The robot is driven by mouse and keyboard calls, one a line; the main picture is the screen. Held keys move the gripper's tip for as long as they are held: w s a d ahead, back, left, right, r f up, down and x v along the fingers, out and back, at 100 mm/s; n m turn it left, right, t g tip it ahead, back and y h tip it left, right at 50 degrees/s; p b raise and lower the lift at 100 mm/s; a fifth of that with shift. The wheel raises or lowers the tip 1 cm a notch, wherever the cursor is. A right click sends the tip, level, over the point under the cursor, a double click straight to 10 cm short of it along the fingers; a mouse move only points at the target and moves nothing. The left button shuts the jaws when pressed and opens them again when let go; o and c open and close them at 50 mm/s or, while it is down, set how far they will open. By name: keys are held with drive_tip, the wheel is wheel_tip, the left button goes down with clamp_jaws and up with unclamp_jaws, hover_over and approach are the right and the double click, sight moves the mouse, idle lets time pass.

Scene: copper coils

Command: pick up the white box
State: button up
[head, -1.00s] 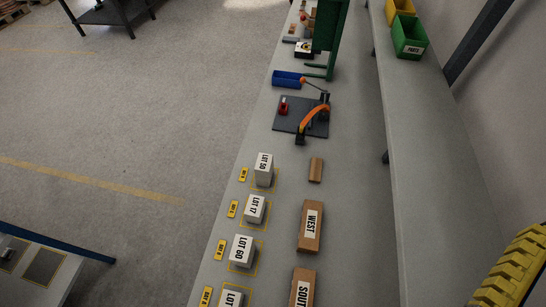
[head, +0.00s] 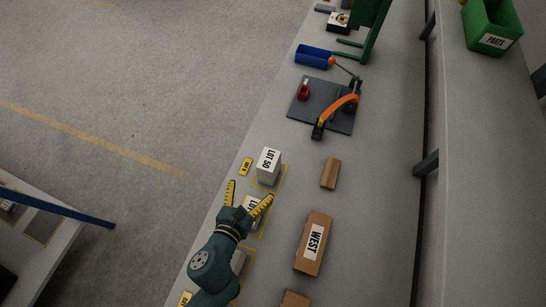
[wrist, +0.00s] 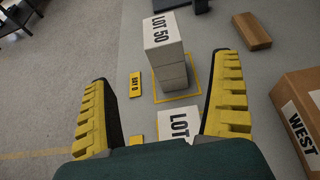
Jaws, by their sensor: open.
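A third white box (head: 238,262) is mostly hidden by my arm. My gripper (head: 249,192) is open and empty, its yellow fingers spread above the second box; I see no contact.
A brown box labelled WEST (head: 313,243) and a small brown block (head: 330,173) lie to the right. Farther along are a dark board with an orange-handled tool (head: 335,115) and a blue bin (head: 314,56). A green PARTS bin (head: 490,28) sits on the right shelf.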

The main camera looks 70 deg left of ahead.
sight(266, 165)
drive_tip(key=x, duration=0.7)
drive_tip(key=b+x, duration=0.1)
drive_tip(key=x, duration=0.6)
drive_tip(key=shift+w+a+b, duration=0.25)
drive_tip(key=shift+w+b, duration=0.05)
drive_tip(key=shift+w, duration=0.15)
drive_tip(key=shift+r, duration=0.15)
drive_tip(key=c, duration=1.3)
